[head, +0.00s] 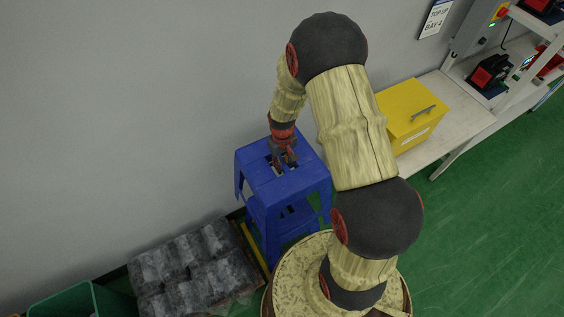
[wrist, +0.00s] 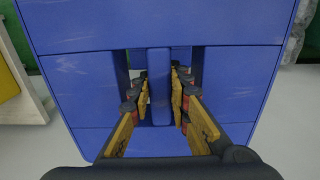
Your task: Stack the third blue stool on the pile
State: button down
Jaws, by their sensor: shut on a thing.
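A blue stool (head: 302,183) is upright near the wall, with my gripper (head: 283,163) at the middle of its seat from above. In the wrist view the fingers (wrist: 160,95) reach into two slots in the seat and are shut on the bar (wrist: 159,86) between them. More blue stool surface with a slotted seat, the pile (head: 268,226), shows directly below the held stool. I cannot tell whether the held stool touches the pile or how many stools are in it. The pile's feet are partly hidden by my base.
A pallet of grey wrapped blocks (head: 190,270) lies left of the stools, with a green bin (head: 75,302) beyond it. A yellow box (head: 410,112) stands on a bench (head: 460,115) at the right. The grey wall is close behind; green floor (head: 490,220) is clear at the right.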

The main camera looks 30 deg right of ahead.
jog(key=shift+f+b, duration=12.1)
jog(key=shift+f, duration=6.4)
jog(key=c, duration=1.6)
grip_release()
jog(key=shift+s+f, duration=0.1)
notch_tip(320, 180, up, 12)
jog(key=shift+r, duration=0.1)
